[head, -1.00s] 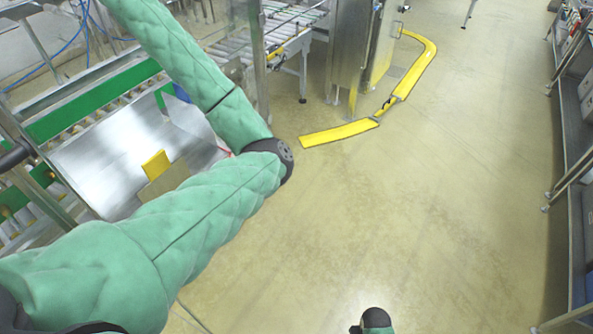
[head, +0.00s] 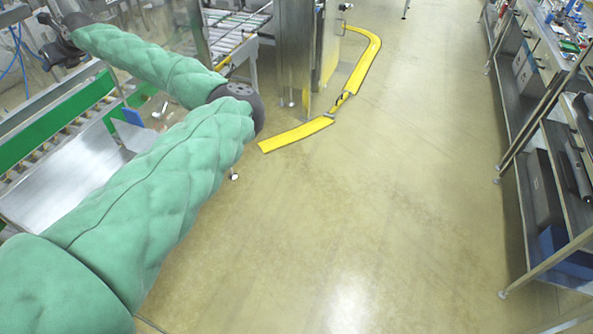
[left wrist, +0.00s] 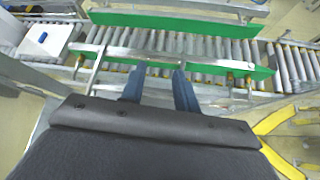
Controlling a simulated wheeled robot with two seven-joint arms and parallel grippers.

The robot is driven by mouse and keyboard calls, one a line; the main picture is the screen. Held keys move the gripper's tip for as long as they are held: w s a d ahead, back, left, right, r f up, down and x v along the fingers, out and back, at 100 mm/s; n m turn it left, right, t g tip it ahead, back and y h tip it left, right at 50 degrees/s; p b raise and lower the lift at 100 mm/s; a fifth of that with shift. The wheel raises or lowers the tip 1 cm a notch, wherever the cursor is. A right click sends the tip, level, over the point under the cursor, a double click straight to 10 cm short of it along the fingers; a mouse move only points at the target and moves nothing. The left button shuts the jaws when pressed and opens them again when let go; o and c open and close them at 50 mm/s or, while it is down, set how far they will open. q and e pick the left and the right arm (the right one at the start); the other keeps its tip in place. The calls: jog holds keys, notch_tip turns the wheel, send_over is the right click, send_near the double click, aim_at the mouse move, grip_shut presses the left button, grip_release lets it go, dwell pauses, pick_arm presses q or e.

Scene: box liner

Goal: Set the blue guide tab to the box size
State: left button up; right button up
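A small blue piece (head: 133,116), which may be the blue guide tab, shows beside the sloped metal plate in the head view, partly behind my left arm. In the left wrist view a small blue piece (left wrist: 42,37) lies on a pale plate at the far left; I cannot tell if it is the same one. My left gripper (left wrist: 158,82) has two dark blue fingers apart with nothing between them, above or in front of the roller conveyor. In the head view it is small and dark at the upper left, past the tab. My right gripper is out of view.
The roller conveyor (left wrist: 205,48) has green side rails (left wrist: 175,60) and a metal bar along it. The sloped metal plate (head: 70,178) stands at left. Yellow floor guards (head: 297,135) curve near a metal cabinet. Shelving lines the right; the floor between is clear.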

pick_arm(q)
jog(key=w+d+f+g+h, duration=0.1)
jog(key=d+f+h, duration=0.5)
jog(key=d+f, duration=0.3)
jog(key=n+g+h, duration=0.1)
jog(key=h, duration=0.4)
send_over(136, 124)
jog(key=w+a, duration=0.1)
jog(key=a, duration=0.1)
jog(key=shift+w+d+f, duration=0.1)
jog(key=shift+d+f, duration=0.05)
jog(key=shift+f, duration=0.45)
jog(key=shift+w+d+f, duration=0.1)
jog(key=shift+f, duration=0.5)
jog(key=shift+s+d+g, duration=0.25)
jog(key=shift+d+g, duration=0.05)
jog(key=shift+d, duration=0.15)
notch_tip(136, 124, down, 3)
jog(key=shift+r+p, duration=0.1)
jog(key=shift+p, duration=1.15)
notch_tip(136, 124, down, 3)
jog(key=shift+f+p, duration=0.15)
jog(key=shift+p, duration=0.75)
jog(key=shift+f, duration=0.85)
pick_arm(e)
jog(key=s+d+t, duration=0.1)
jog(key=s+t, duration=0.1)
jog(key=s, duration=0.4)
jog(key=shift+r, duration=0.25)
